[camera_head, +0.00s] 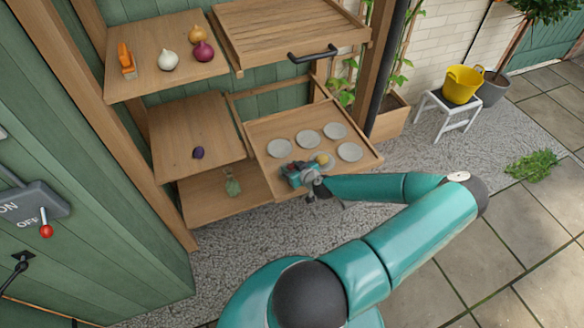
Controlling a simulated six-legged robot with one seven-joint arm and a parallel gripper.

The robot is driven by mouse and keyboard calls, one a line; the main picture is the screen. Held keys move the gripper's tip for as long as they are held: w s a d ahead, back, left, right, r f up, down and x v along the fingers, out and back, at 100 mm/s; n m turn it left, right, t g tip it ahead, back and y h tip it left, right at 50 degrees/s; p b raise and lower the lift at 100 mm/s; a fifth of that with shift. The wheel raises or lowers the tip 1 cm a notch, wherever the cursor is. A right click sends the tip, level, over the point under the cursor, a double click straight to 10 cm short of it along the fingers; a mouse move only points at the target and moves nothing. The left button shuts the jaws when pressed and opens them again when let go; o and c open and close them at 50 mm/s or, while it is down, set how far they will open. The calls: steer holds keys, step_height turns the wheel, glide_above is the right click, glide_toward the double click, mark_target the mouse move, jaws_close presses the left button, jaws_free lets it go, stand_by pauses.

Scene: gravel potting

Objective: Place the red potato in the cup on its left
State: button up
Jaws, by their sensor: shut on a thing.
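My gripper (300,171) is low over the front part of a pulled-out wooden tray (262,130). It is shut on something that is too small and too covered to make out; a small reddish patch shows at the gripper. Several round pale grey cups or dishes are set in the tray: one at the left (279,148), one at the back middle (307,139), one at the back right (334,131) and one at the front right (350,152). A yellowish round thing (321,158) is at another dish, just right of the gripper. I cannot clearly identify a red potato.
The upper left shelf (135,85) holds an orange thing (126,59), a white onion (168,60), a brown onion (197,34) and a red onion (204,51). A dark purple thing (198,152) is on the middle shelf. A slatted drawer with a black handle (313,53) overhangs the tray.

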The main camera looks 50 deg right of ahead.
steer(key=o, duration=0.7)
steer(key=shift+o, duration=0.2)
